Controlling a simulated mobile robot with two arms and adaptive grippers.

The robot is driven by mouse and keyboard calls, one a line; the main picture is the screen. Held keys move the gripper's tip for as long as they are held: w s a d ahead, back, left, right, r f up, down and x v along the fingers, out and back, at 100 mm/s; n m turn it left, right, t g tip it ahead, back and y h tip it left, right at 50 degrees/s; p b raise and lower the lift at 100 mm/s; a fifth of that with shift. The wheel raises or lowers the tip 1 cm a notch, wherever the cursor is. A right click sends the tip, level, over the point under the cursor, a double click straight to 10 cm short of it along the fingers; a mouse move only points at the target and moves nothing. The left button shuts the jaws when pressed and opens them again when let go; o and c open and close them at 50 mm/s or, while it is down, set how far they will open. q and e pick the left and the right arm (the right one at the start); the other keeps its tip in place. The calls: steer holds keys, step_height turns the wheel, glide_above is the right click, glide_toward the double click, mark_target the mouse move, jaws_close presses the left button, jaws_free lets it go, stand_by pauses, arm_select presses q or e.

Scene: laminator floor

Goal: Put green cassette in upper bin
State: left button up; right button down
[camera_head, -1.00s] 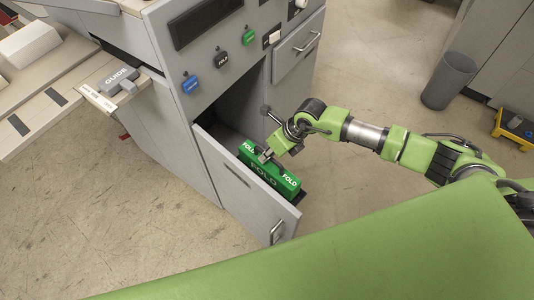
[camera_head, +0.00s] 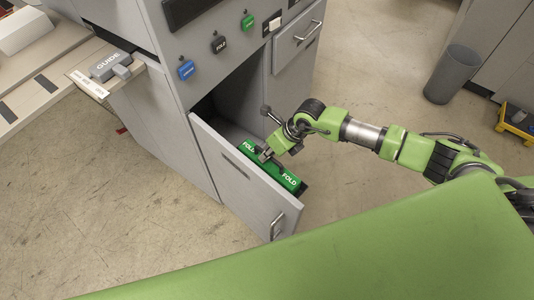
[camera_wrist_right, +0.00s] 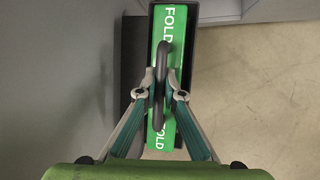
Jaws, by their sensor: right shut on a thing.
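The green cassette (camera_head: 288,180), labelled FOLD, is behind the open grey door (camera_head: 235,175) of the machine. Only its top shows in the head view; the door's upper edge hides its front. Whether the cassette rests on the bin's floor is hidden. My left gripper is not in view.
The machine's dark compartment (camera_head: 235,105) stands open behind the door. Blue (camera_head: 186,70), black and green knobs are on the panel above. A grey waste bin (camera_head: 452,75) stands on the floor at right.

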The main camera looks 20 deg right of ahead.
steer(key=shift+f+b, duration=0.5)
steer(key=shift+f, duration=0.05)
steer(key=shift+s+f, duration=0.1)
steer(key=shift+f, duration=0.05)
stand_by(0.5)
steer(key=c, duration=2.1)
jaws_free()
